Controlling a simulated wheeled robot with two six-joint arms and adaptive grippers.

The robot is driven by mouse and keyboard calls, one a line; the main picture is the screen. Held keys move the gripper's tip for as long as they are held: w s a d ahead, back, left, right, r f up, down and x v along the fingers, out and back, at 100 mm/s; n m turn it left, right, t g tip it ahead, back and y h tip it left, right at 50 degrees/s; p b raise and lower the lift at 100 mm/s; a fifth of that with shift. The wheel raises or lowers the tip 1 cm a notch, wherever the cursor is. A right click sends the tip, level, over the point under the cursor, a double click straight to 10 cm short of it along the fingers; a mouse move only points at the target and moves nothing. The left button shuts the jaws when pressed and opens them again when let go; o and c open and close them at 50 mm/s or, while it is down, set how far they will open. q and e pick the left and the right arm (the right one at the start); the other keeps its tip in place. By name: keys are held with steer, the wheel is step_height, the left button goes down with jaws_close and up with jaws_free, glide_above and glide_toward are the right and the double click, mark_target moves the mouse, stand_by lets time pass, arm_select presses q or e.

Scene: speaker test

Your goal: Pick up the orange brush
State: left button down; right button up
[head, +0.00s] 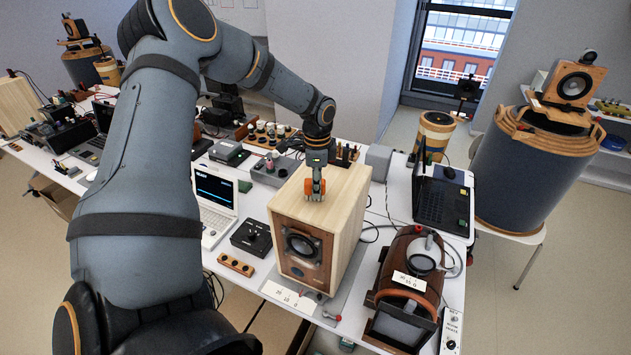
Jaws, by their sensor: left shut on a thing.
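My left gripper (316,187) points down over the top of a wooden speaker box (337,196) in the middle of the table. It is shut on a small orange thing, which looks like the orange brush (309,189). The fingers hide part of the brush. I cannot tell whether the brush touches the box top or is just above it. My right gripper is not in view.
A white laptop (214,205) and a black knob box (251,237) stand left of the speaker box. A dark laptop (441,203) and a brown cylinder device (408,290) stand to its right. Small parts crowd the table behind.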

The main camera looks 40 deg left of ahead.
arm_select(q)
steer(key=shift+r, duration=0.15)
steer(key=shift+w+r, duration=0.1)
steer(key=shift+r, duration=0.15)
steer(key=r, duration=0.1)
steer(key=b, duration=0.1)
steer(key=r, duration=0.1)
steer(key=shift+s+d+r+b, duration=0.1)
steer(key=shift+s+r+b, duration=0.15)
steer(key=shift+r+b, duration=0.15)
steer(key=s+d+r+b, duration=0.3)
steer(key=s+r+b, duration=0.2)
steer(key=s+r, duration=0.4)
steer(key=s, duration=0.4)
steer(key=shift+s+r+b, duration=0.15)
steer(key=shift+s+b, duration=0.05)
steer(key=shift+b, duration=0.15)
